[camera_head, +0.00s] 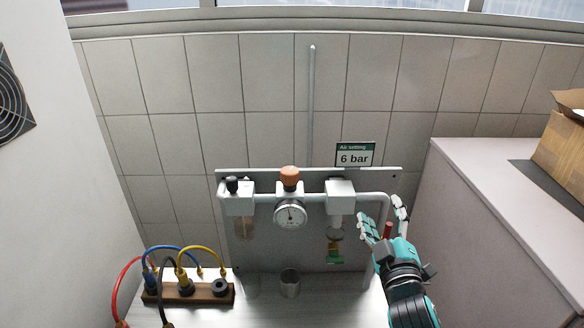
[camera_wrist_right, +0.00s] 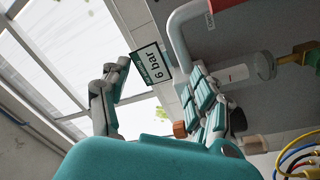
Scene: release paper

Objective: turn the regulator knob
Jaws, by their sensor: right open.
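The regulator knob (camera_head: 289,177) is orange-brown and sits on top of the middle unit of the air panel, above a round white pressure gauge (camera_head: 290,213). A small brown block, probably the knob, shows behind the fingers in the right wrist view (camera_wrist_right: 180,130). My right gripper (camera_head: 384,217) is open, to the right of and lower than the knob, apart from it, in front of the right end of the pipe. Its spread fingers also show in the right wrist view (camera_wrist_right: 153,88), with nothing between them. My left gripper is not in view.
A sign (camera_head: 355,155) reads "Air setting 6 bar". A metal cup (camera_head: 290,283) and a wooden block with hose fittings (camera_head: 205,293) stand on the bench. A white pipe (camera_head: 372,196) bends down beside my right gripper. A cabinet (camera_head: 480,190) stands at right.

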